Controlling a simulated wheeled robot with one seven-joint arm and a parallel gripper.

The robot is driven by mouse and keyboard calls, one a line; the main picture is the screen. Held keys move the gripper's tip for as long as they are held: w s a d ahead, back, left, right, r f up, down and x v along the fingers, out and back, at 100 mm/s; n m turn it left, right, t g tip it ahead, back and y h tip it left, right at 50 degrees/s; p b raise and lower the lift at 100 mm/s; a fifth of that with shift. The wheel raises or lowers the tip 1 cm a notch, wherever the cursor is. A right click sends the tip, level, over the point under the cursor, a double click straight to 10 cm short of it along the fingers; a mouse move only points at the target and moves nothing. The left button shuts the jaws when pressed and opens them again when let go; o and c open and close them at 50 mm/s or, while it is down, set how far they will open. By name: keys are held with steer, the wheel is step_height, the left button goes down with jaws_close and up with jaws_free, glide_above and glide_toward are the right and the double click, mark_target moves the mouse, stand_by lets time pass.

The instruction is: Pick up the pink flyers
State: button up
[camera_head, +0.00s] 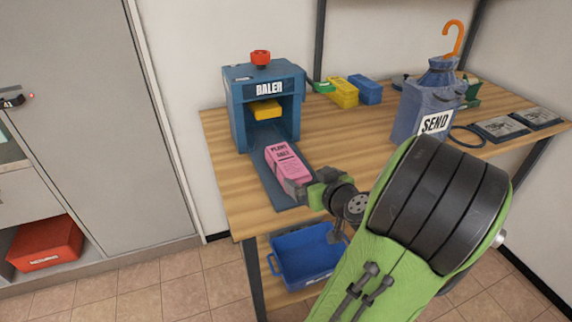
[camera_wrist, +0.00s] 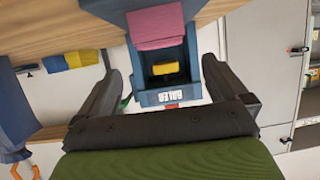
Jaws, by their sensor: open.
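The pink flyers (camera_head: 284,162) are a pink block with dark print, lying on the blue tray of the baler (camera_head: 241,120) just in front of its opening. In the wrist view the pink block (camera_wrist: 155,26) shows at the top, ahead of the baler's yellow part (camera_wrist: 164,68). My gripper (camera_head: 292,187) is at the near end of the pink block in the head view, and its tip overlaps the block there. In the wrist view the two fingers (camera_wrist: 160,75) are spread wide with nothing held between them. I cannot tell whether a finger touches the block.
A blue-grey bag marked SEND (camera_head: 414,112) stands right on the wooden table (camera_head: 345,127). Yellow (camera_head: 342,92) and blue (camera_head: 366,89) blocks lie at the back. A blue bin (camera_head: 276,273) is below the table. A red bin (camera_head: 45,245) sits at left.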

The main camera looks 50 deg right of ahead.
mark_target(292, 166)
steer(key=w+p, duration=0.1)
steer(key=d+p, duration=0.1)
steer(key=p, duration=0.1)
steer(key=shift+w+r, duration=0.1)
steer(key=shift+w, duration=0.3)
steer(key=w+f+p, duration=0.1)
steer(key=p, duration=0.1)
steer(key=shift+w+d+p, duration=0.1)
steer(key=shift+p, duration=0.25)
steer(key=shift+p+x, duration=1.2)
steer(key=shift+p, duration=0.05)
steer(key=p+x, duration=0.2)
steer(key=x, duration=0.3)
steer(key=shift+w+d+f, duration=0.15)
steer(key=shift+f, duration=0.15)
steer(key=shift+c, duration=0.6)
steer(key=shift+r, duration=0.1)
steer(key=c, duration=1.2)
steer(key=shift+r, duration=0.1)
step_height(292, 166, up, 18)
steer(key=p, duration=0.4)
steer(key=shift+p, duration=0.35)
